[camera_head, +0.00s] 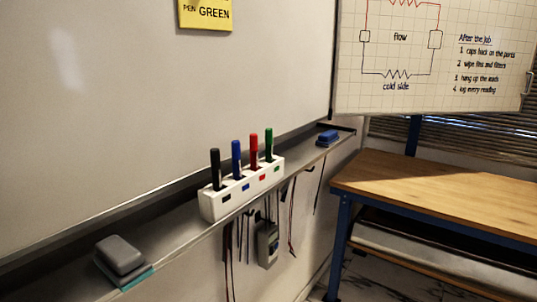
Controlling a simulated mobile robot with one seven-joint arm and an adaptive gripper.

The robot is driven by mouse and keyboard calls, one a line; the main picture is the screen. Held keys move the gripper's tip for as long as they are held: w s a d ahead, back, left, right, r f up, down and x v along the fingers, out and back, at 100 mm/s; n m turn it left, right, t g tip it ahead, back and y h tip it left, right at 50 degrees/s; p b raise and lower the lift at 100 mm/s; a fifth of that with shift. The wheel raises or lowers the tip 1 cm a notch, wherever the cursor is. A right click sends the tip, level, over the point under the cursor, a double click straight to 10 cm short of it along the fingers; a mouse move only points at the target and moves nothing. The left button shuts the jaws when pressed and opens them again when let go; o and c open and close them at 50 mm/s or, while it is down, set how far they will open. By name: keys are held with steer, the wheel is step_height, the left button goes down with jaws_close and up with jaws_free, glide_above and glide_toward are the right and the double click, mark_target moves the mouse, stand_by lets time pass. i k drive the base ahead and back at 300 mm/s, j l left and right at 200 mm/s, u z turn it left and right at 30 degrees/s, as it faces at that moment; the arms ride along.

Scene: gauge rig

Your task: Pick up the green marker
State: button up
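The green marker (269,143) stands upright in the far right slot of a white marker holder (209,206). The holder sits on the whiteboard's ledge, and a small green label shows on its front below the marker. In the same holder, from left to right, stand a black marker (215,168), a blue marker (237,158) and a red marker (254,150). The lower parts of the markers are hidden in the holder. My gripper is not in view.
The ledge (181,230) also holds a grey eraser (120,254) at front left and a blue eraser (327,137) at the far end. Leads and a meter (267,245) hang below the ledge. A wooden-topped workbench (450,190) stands at right.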

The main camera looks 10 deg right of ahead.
mark_target(268, 132)
steer(key=i+z, duration=0.1)
steer(key=z, duration=0.35)
steer(key=i+l+z, duration=0.1)
steer(key=z, duration=0.35)
steer(key=i+z, duration=0.1)
steer(key=z, duration=0.35)
steer(key=i+j, duration=0.1)
steer(key=j, duration=0.3)
